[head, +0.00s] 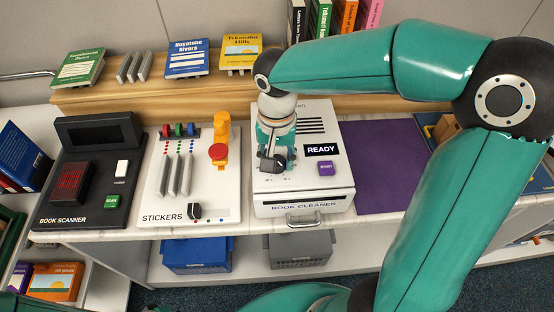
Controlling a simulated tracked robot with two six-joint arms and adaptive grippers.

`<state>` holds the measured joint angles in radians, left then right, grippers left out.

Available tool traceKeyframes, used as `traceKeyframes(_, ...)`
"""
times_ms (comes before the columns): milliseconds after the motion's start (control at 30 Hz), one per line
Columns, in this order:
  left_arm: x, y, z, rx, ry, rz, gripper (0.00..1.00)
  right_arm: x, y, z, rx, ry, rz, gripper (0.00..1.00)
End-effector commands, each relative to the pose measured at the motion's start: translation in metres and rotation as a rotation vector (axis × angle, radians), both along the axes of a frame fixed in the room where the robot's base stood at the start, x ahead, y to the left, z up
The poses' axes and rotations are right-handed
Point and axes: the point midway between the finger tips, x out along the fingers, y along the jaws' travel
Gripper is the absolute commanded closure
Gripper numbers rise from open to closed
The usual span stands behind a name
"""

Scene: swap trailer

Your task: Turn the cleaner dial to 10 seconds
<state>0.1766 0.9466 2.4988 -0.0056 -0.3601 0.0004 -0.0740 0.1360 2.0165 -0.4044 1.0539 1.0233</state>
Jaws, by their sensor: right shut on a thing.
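The white book cleaner (303,203) stands on the counter at the middle of the head view, with a READY display, a purple start button (326,167) and a drawer handle at its front. My right gripper (272,162) reaches down onto the left part of its top panel. It is shut on the dark cleaner dial (271,164), which the fingers mostly cover. The dial's setting cannot be read. My left gripper is not in view.
The sticker station (205,206) with a yellow and red dispenser and the black book scanner (70,205) stand to the left. A purple mat (375,165) lies right of the cleaner. Several books stand on the wooden shelf (180,97) behind.

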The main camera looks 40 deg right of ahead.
Motion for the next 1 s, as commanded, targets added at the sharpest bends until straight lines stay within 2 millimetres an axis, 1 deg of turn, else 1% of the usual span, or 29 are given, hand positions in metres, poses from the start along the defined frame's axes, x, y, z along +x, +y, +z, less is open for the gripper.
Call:
traceKeyframes(267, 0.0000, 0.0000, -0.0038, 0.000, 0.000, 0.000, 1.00, 0.0012, 0.0001, 0.0009, 0.001, -0.005, -0.070, 0.92)
traceKeyframes(667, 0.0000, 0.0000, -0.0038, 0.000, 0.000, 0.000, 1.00, 0.0013, 0.0003, 0.0013, 0.001, -0.005, -0.076, 0.92)
traceKeyframes(700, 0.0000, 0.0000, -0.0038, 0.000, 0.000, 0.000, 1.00, 0.0014, 0.0002, 0.0013, 0.001, -0.005, -0.076, 0.54)
traceKeyframes(833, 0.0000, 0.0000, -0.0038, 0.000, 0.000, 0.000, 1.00, 0.0011, 0.0003, 0.0010, 0.000, -0.004, -0.076, 0.32)
traceKeyframes(1000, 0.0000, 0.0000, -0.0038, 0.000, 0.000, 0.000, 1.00, 0.0007, 0.0003, 0.0006, 0.001, -0.002, -0.075, 0.32)
